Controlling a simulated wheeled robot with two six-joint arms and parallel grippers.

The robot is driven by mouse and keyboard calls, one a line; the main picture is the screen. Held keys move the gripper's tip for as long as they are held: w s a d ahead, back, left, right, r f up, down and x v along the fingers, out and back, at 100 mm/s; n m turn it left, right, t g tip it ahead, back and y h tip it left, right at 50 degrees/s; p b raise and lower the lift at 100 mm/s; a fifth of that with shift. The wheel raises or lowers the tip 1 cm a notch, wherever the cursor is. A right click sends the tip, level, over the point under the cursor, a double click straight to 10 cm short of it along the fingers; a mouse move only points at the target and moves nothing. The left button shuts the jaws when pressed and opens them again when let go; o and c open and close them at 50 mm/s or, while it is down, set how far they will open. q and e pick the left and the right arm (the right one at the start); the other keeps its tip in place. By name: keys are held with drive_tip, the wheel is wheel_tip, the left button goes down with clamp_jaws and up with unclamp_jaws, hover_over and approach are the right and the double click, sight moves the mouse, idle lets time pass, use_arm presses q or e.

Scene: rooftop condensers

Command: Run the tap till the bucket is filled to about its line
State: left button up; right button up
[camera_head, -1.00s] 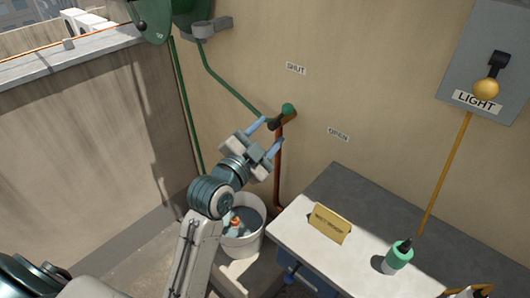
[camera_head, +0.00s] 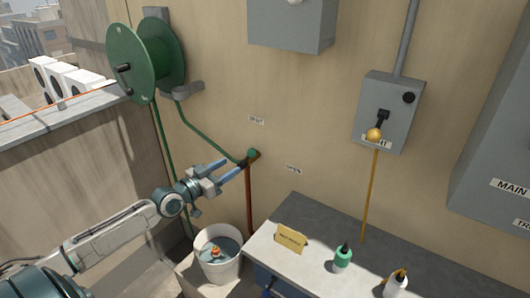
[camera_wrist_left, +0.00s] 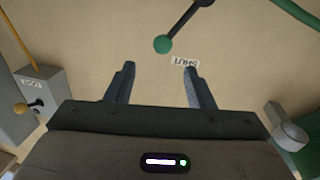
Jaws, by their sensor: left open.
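The tap (camera_head: 250,157) tops a copper pipe (camera_head: 249,200) on the wall and has a dark lever with a green knob. The lever's knob (camera_wrist_left: 162,44) shows beside the SHUT label (camera_wrist_left: 185,62) in the left wrist view. The OPEN label (camera_head: 293,169) is lower right of the tap. A white bucket (camera_head: 220,274) stands below, with grey-blue contents and an orange-topped object (camera_head: 215,252) inside. I cannot make out its line. My left gripper (camera_head: 232,167) is open and empty, its fingertips just left of the tap in the head view. My right gripper is out of view.
A bench (camera_head: 262,252) right of the bucket holds a yellow sign (camera_head: 291,240), a green bottle (camera_head: 343,258) and a white bottle (camera_head: 396,285). A green hose reel (camera_head: 147,60) hangs upper left.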

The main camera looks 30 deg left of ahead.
sight(251, 151)
use_arm(q)
drive_tip(key=x, duration=1.1)
drive_tip(key=shift+a+f, duration=0.1)
drive_tip(key=shift+a, duration=0.1)
drive_tip(key=shift+c, duration=0.5)
clamp_jaws()
